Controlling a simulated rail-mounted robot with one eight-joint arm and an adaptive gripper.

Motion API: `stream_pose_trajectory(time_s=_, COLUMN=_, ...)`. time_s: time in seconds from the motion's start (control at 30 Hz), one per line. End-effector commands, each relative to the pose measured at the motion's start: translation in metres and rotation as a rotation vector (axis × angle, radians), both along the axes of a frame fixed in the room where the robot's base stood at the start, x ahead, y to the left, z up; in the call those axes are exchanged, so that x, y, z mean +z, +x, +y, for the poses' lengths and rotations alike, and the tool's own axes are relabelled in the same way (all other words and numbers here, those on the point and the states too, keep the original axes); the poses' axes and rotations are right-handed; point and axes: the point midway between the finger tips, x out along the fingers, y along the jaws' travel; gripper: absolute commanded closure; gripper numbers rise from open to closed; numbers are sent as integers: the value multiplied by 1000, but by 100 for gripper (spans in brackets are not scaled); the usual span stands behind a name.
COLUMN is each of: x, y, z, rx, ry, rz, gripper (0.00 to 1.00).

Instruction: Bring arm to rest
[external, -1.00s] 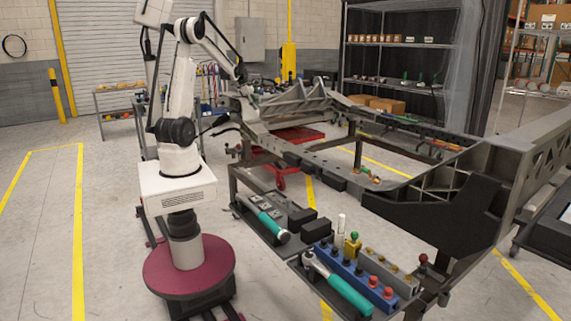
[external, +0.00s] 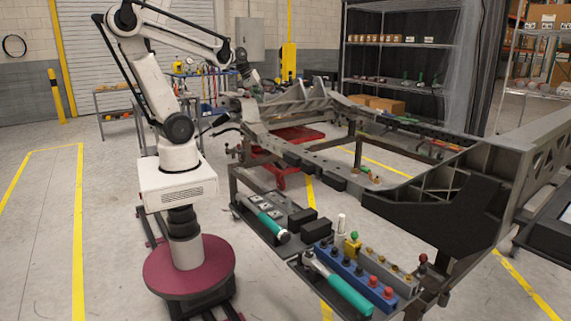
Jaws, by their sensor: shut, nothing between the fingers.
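My white arm stands on its round maroon base to the left of the grey chassis frame (external: 330,182). Its upper link leans back to the left, and its forearm reaches right, roughly level. My gripper (external: 252,82) points down at the far left end of the chassis, small and dark against the fixture. It is shut and holds nothing that I can see. I cannot tell from this view how much gap lies between it and the chassis.
A tool tray (external: 335,300) with a blue socket holder (external: 350,268) and a green-handled ratchet (external: 345,296) sits at the chassis's near side. Another green-handled tool (external: 272,227) lies beside it. A red cart (external: 297,135) stands under the frame. Floor to the left is clear.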

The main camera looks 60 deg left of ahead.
Motion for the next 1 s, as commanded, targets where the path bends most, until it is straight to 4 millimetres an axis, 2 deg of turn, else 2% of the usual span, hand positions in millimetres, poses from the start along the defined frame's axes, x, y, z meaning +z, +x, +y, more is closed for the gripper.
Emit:
stream_pose_trajectory(time_s=0.03, x=-3, y=-13, z=-12, rx=-69, ry=41, rz=-13, gripper=100)
stream_pose_trajectory(time_s=0.2, x=-15, y=-49, z=-42, rx=-311, ry=202, rz=-61, gripper=100)
stream_pose_trajectory(time_s=0.4, x=-32, y=-83, z=-64, rx=-549, ry=366, rz=-114, gripper=100)
stream_pose_trajectory(time_s=0.6, x=-41, y=-97, z=-73, rx=-664, ry=449, rz=-139, gripper=100)
stream_pose_trajectory(time_s=1.0, x=-42, y=-98, z=-73, rx=-677, ry=459, rz=-142, gripper=100)
